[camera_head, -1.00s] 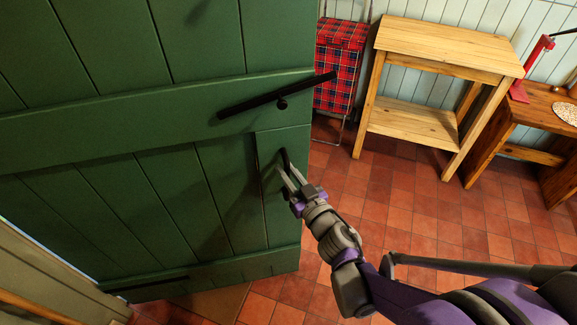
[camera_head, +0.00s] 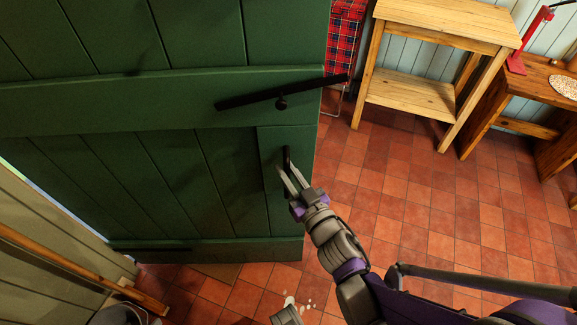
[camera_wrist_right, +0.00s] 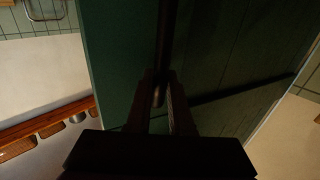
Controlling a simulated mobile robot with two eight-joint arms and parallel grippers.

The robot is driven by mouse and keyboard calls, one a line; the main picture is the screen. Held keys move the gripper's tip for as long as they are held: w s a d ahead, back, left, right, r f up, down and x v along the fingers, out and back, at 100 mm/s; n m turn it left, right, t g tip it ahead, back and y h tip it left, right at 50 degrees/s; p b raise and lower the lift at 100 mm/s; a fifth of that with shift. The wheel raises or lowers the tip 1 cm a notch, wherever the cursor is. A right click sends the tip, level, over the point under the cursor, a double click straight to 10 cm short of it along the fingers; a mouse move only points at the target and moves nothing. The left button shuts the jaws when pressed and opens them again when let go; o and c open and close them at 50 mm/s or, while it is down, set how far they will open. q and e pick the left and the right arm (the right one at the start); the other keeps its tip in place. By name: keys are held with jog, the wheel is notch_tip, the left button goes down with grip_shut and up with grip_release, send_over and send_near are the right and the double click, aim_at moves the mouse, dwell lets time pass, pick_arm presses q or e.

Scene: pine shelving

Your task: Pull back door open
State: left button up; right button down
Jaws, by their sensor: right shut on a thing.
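The green plank door (camera_head: 160,165) fills the left half of the head view and stands open at an angle, with a bright gap along its lower left edge. A black latch bar (camera_head: 280,93) crosses it near its right edge. Below that is a dark handle (camera_head: 287,158). My right gripper (camera_head: 291,178) is shut on this handle. In the right wrist view the two fingers (camera_wrist_right: 165,105) close around the dark upright handle (camera_wrist_right: 166,45) against the door.
A pine shelf table (camera_head: 440,30) and a brown wooden bench (camera_head: 540,100) stand at the right wall. A red plaid folded item (camera_head: 345,45) is behind the door's edge. Red floor tiles (camera_head: 400,190) are clear between door and furniture.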

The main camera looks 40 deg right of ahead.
jog(key=shift+a, duration=0.1)
jog(key=c, duration=0.8)
grip_release()
jog(key=shift+r, duration=0.1)
jog(key=p, duration=0.7)
send_near(275, 127)
jog(key=w, duration=0.4)
jog(key=shift+w+d, duration=0.25)
jog(key=shift+w, duration=0.05)
